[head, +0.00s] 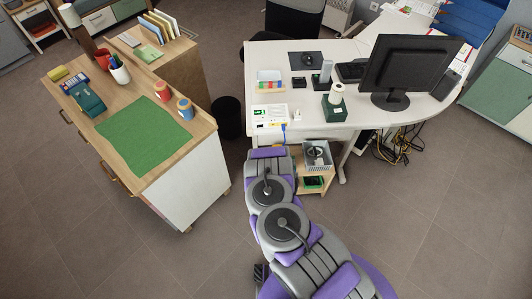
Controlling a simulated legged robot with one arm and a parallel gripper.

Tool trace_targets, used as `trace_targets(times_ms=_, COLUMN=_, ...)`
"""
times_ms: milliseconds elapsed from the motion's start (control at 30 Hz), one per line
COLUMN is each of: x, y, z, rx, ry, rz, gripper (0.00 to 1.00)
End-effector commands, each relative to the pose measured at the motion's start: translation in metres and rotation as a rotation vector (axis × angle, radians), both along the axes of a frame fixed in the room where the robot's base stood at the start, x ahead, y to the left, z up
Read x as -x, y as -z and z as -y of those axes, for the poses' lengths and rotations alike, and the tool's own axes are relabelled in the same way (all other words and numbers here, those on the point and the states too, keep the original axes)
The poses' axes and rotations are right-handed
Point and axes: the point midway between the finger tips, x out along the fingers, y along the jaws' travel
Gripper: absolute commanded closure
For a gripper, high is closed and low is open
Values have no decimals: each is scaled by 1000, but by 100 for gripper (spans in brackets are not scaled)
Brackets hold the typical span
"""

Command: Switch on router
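A small white device (262,123) lies at the near left corner of the white desk (350,128), with a blue cable (284,131) at its front edge. It may be the router, but it is too small to be sure. No switch or light on it can be made out. My purple and grey arm (276,190) reaches up from the bottom of the picture, and its far end stops just in front of this desk corner. My gripper's fingers cannot be seen.
A monitor (408,68) and a green box (334,108) stand on the desk. A low wooden shelf (318,183) is right of my arm, with loose cables (400,147) beyond. A wooden cabinet with a green mat (145,130) stands left.

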Motion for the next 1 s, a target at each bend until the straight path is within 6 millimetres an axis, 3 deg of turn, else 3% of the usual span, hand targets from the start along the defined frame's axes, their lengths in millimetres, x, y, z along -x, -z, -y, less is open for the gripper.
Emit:
trace_targets(times_ms=833, x=5, y=-1, z=3, rx=4, ry=-1, rz=1, gripper=100)
trace_targets(times_ms=1000, x=-2, y=-4, z=-6, rx=10, ry=5, rz=-34, gripper=100)
